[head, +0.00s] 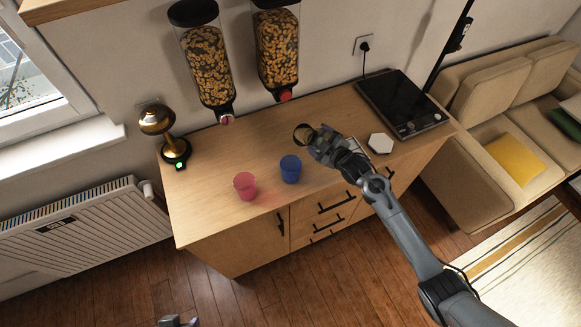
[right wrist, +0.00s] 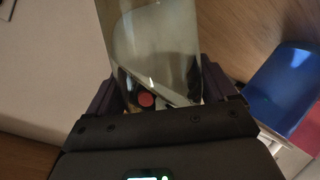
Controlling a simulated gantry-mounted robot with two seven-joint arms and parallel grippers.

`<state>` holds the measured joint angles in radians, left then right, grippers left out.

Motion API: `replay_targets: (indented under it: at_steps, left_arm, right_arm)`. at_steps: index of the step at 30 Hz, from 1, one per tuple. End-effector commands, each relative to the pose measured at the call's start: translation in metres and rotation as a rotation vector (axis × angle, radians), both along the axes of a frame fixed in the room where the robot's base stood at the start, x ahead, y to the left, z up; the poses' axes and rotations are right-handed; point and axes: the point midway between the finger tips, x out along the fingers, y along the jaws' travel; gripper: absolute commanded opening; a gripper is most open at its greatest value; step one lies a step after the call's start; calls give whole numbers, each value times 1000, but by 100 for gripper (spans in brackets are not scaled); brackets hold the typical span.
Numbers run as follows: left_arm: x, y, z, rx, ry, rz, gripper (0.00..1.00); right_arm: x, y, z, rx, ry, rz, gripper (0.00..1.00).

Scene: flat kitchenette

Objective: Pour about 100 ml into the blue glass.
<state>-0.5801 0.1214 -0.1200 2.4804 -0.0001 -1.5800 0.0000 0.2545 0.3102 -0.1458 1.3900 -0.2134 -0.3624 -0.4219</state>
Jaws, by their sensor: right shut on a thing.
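The blue glass (head: 290,169) stands upright on the wooden counter, and it also shows at the right of the right wrist view (right wrist: 282,90). My right gripper (head: 322,146) is shut on a clear see-through vessel (right wrist: 158,45), to the right of and behind the blue glass. In the head view, only the vessel's dark round rim (head: 303,133) shows clearly past the fingers. I cannot tell how much liquid it holds. The vessel is apart from the blue glass. A small grey part at the bottom edge looks like my left gripper (head: 178,321); its fingers cannot be made out.
A pink cup (head: 245,187) stands left of the blue glass. Two cereal dispensers (head: 207,65) hang on the wall above. A gold-and-black device (head: 158,122) stands at the left end, a black hob (head: 402,103) at the right. A white hexagonal piece (head: 380,143) lies near my right gripper.

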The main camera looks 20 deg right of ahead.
Motion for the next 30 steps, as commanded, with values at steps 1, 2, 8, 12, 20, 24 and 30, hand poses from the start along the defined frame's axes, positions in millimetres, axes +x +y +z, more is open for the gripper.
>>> replay_targets:
  at_steps: [1,2,8,12,20,24,30]
  left_arm:
    - [0,0,-13,0,0,0,43]
    - [0,0,-16,0,0,0,43]
    - [0,-1,-40,-3,0,2,43]
    - [0,-1,-61,-4,0,3,43]
    - [0,-1,-78,-4,2,3,43]
    - [0,-1,-84,-4,1,2,43]
    - [0,-1,-90,-3,-1,2,43]
  right_arm:
    - [1,-1,-4,-28,-19,0,14]
    - [2,-2,-5,-47,-25,1,14]
    - [3,-6,-11,-157,-63,0,14]
    - [5,-11,-14,-249,-97,-1,14]
    - [6,-14,-2,-383,-142,-2,14]
    - [6,-15,1,-424,-155,-3,14]
    - [6,-15,4,-463,-169,-1,14]
